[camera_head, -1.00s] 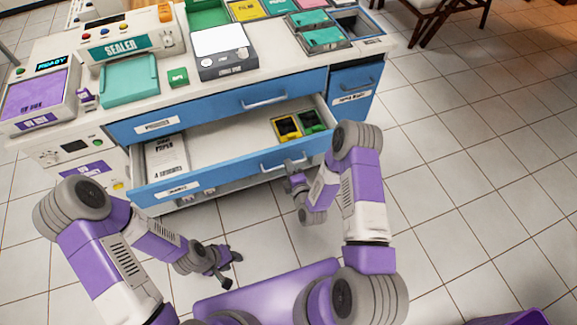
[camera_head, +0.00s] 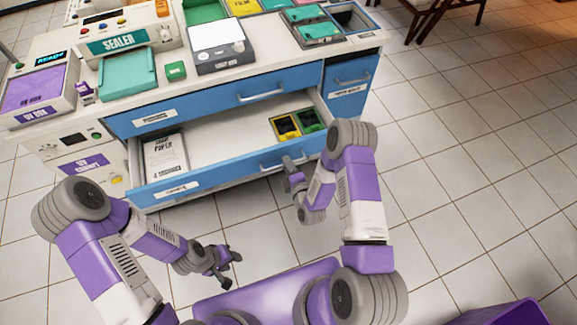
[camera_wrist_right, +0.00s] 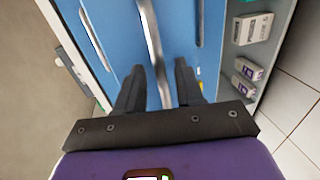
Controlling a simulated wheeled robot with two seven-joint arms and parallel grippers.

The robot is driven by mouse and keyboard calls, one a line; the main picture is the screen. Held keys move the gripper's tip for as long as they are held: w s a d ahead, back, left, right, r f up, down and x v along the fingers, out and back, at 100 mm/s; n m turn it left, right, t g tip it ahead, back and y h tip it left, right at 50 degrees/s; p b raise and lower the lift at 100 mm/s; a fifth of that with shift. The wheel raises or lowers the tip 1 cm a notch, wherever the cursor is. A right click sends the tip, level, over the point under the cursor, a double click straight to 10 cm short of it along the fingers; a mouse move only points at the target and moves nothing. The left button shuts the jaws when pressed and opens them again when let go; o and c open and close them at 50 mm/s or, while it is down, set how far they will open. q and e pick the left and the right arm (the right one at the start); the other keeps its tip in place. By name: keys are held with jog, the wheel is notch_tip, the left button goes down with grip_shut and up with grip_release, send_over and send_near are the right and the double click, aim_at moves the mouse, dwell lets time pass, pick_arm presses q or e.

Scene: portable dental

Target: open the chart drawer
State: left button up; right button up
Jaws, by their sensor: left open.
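The lower wide drawer (camera_head: 225,178) of the blue and white cabinet stands well out, its inside showing; its label is too small to read surely. Its metal handle (camera_wrist_right: 152,45) runs between the fingers of my right gripper (camera_wrist_right: 158,85), which are drawn in around it with a narrow gap seen beside the bar. In the head view my right gripper (camera_head: 293,172) is at the handle on the right half of the drawer front. My left gripper (camera_head: 225,266) is open and empty, low in front of the cabinet and apart from it.
In the drawer lie a white paper pack (camera_head: 166,157) and yellow and green items (camera_head: 297,122). A shut upper drawer (camera_head: 215,102) is above. The counter holds a sealer (camera_head: 125,42), a teal tray (camera_head: 127,75) and a scale (camera_head: 217,48). Tiled floor (camera_head: 450,170) at right is clear.

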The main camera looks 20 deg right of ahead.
jog(key=p+v, duration=0.1)
jog(key=v, duration=0.6)
jog(key=shift+s+p, duration=0.3)
jog(key=shift+p, duration=0.1)
dwell(0.3)
jog(key=s+a+f+m+g+y+p, duration=0.1)
jog(key=s+a+m+g, duration=0.3)
jog(key=s+m+g, duration=0.3)
jog(key=s+a+m+g+y+p, duration=0.2)
jog(key=s+a+m+g, duration=0.2)
jog(key=s+m+g, duration=0.4)
jog(key=s+m, duration=0.1)
jog(key=m, duration=0.5)
jog(key=shift+s+f+y+p, duration=0.25)
jog(key=shift+f+y+p, duration=0.05)
jog(key=shift+f, duration=0.05)
